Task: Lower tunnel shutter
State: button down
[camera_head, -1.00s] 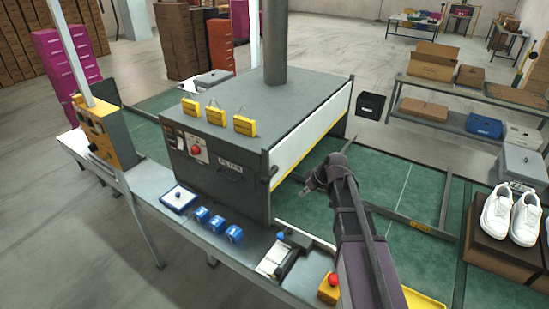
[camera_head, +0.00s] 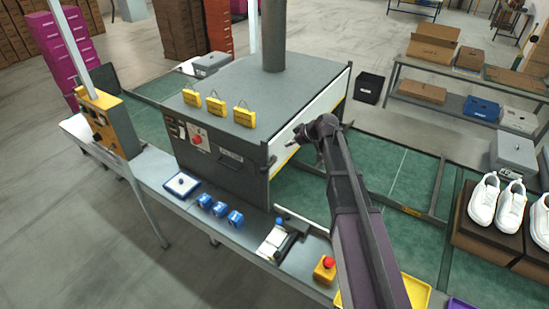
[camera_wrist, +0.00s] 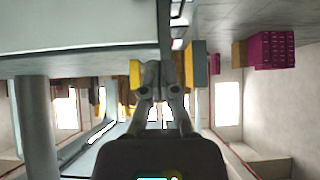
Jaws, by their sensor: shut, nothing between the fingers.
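The tunnel (camera_head: 221,151) is a grey box with a chimney on top, standing over the line. Its shutter (camera_head: 320,110) is a pale panel on the right-hand side with a yellow lower edge, partly hidden by my arm. My gripper (camera_head: 299,133) is shut and empty, in front of the shutter's near part. I cannot tell whether it touches the panel. In the wrist view, my gripper (camera_wrist: 161,73) points ahead with its fingers together. A large grey surface fills the upper left there, and a yellow piece shows beside the fingertips.
Yellow tags (camera_head: 217,105) stand on the tunnel roof. A yellow control box (camera_head: 107,123) is at the left. Blue blocks (camera_head: 219,209) and a red button box (camera_head: 325,268) sit on the front ledge. White shoes (camera_head: 483,200) stand on boxes at the right.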

jog(key=shift+a+f, duration=0.1)
jog(key=shift+f, duration=0.05)
jog(key=b, duration=0.7)
send_over(270, 161)
jog(key=s+d, duration=0.1)
jog(key=d, duration=0.1)
jog(key=f, duration=0.7)
jog(key=shift+a, duration=0.2)
jog(key=shift+f+b, duration=1.9)
jog(key=shift+b, duration=0.15)
jog(key=shift+f, duration=0.1)
notch_tip(270, 161, down, 20)
jog(key=b, duration=2)
jog(key=shift+s+f+b, duration=0.15)
jog(key=shift+f+b, duration=0.05)
jog(key=shift+b, duration=0.2)
jog(key=shift+s, duration=0.1)
jog(key=shift+r, duration=0.1)
